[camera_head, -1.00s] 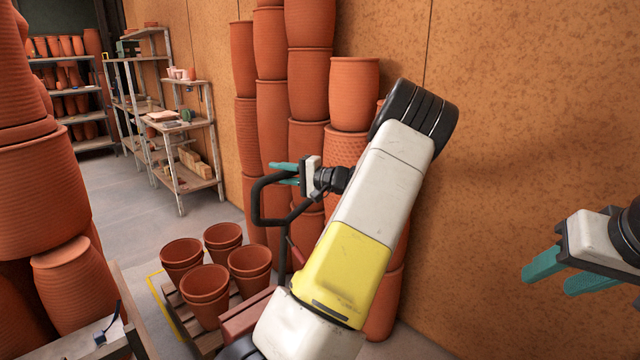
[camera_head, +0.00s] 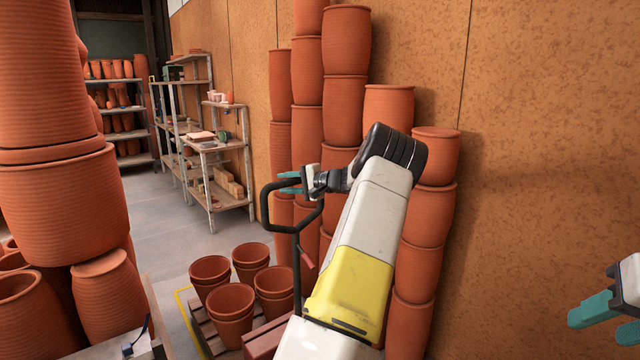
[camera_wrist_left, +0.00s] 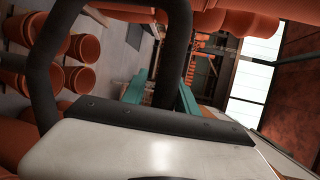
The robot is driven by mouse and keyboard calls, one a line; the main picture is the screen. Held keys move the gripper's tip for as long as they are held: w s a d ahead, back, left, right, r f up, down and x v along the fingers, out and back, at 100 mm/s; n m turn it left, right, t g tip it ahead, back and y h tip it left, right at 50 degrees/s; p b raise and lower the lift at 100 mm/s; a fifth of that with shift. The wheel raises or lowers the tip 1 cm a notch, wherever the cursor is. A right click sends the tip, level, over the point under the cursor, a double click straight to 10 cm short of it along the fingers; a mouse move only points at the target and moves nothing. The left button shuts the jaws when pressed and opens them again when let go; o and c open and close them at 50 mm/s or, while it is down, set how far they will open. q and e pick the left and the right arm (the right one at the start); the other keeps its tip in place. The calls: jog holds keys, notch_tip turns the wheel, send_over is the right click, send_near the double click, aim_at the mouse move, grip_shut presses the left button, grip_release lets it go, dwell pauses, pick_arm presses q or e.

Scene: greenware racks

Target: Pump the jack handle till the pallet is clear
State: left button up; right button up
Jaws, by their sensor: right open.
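The jack's black looped handle (camera_head: 297,262) rises beside the pallet in the head view, with a small red lever on its shaft. My left gripper (camera_head: 290,183) is at the top of the loop. In the left wrist view its teal fingers (camera_wrist_left: 160,95) lie on both sides of the black handle bar (camera_wrist_left: 172,60) and appear closed on it. The wooden pallet (camera_head: 206,330) carries several terracotta pots (camera_head: 230,305). The pallet's underside is hidden, so its clearance cannot be told. My right gripper (camera_head: 606,318) is open and empty at the right edge, partly cut off.
Tall stacks of terracotta pots (camera_head: 345,50) stand against the orange wall behind my left arm. More large pots (camera_head: 60,205) are stacked at left. Shelving (camera_head: 222,145) stands farther back. The grey floor (camera_head: 165,225) between is open. A yellow line (camera_head: 183,300) edges the pallet.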

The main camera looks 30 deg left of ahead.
aim_at(298, 182)
pick_arm(q)
jog(key=shift+o, duration=0.5)
jog(key=shift+r, duration=0.1)
jog(key=d, duration=0.3)
jog(key=d+r, duration=0.1)
jog(key=d, duration=0.2)
jog(key=shift+d+r, duration=0.15)
jog(key=shift+d, duration=0.65)
jog(key=shift+s, duration=0.1)
